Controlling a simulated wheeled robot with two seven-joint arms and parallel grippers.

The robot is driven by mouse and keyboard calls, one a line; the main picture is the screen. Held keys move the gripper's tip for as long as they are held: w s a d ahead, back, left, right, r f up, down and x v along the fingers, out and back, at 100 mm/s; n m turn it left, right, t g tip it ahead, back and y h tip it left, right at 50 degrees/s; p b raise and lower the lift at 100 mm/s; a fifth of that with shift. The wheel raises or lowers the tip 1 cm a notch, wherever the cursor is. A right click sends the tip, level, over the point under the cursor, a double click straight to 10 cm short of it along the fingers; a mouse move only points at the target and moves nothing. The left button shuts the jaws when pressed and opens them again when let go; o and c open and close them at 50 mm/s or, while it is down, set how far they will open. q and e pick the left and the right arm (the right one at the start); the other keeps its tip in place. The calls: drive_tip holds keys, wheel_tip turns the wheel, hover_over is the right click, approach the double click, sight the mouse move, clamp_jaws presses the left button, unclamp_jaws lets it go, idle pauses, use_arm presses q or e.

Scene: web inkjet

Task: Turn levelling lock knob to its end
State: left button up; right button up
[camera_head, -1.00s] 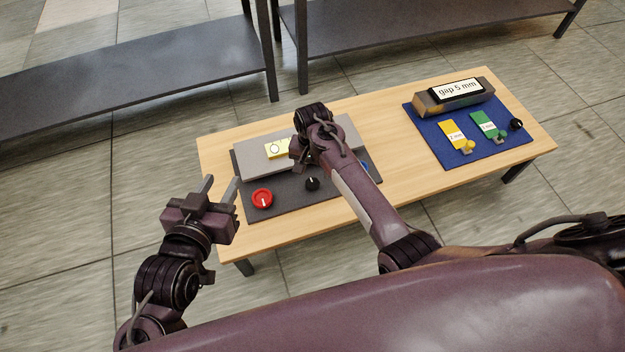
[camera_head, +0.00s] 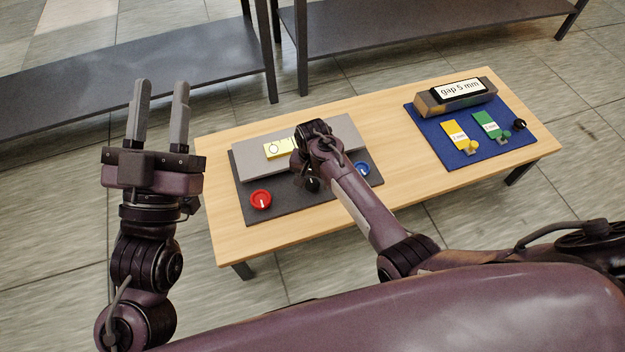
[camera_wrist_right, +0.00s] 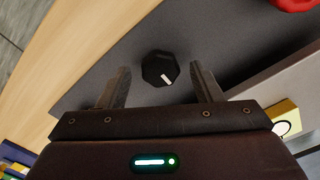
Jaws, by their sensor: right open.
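A black faceted knob (camera_head: 313,186) with a white mark sits on the dark grey panel (camera_head: 285,207), between a red knob (camera_head: 260,199) and a blue knob (camera_head: 361,169). I cannot read which is the levelling lock knob. In the right wrist view the black knob (camera_wrist_right: 158,69) lies between the spread fingers of my right gripper (camera_wrist_right: 159,66), with a gap on both sides. Its mark points to the lower right. In the head view my right wrist hides its fingers. My left gripper (camera_head: 161,84) is open and empty, left of the table.
A raised grey block (camera_head: 250,165) with a yellow label (camera_head: 279,148) stands behind the knobs. On the right, a blue mat (camera_head: 455,150) holds yellow and green tags and a "gap 5 mm" display (camera_head: 458,89). The wooden table (camera_head: 395,135) is bare between them.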

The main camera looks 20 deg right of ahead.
use_arm(q)
drive_tip(key=shift+s+a+r, duration=0.1)
drive_tip(key=shift+s+r, duration=0.1)
drive_tip(key=shift+r, duration=0.2)
use_arm(e)
drive_tip(key=shift+f, duration=0.1)
drive_tip(key=shift+c, duration=0.2)
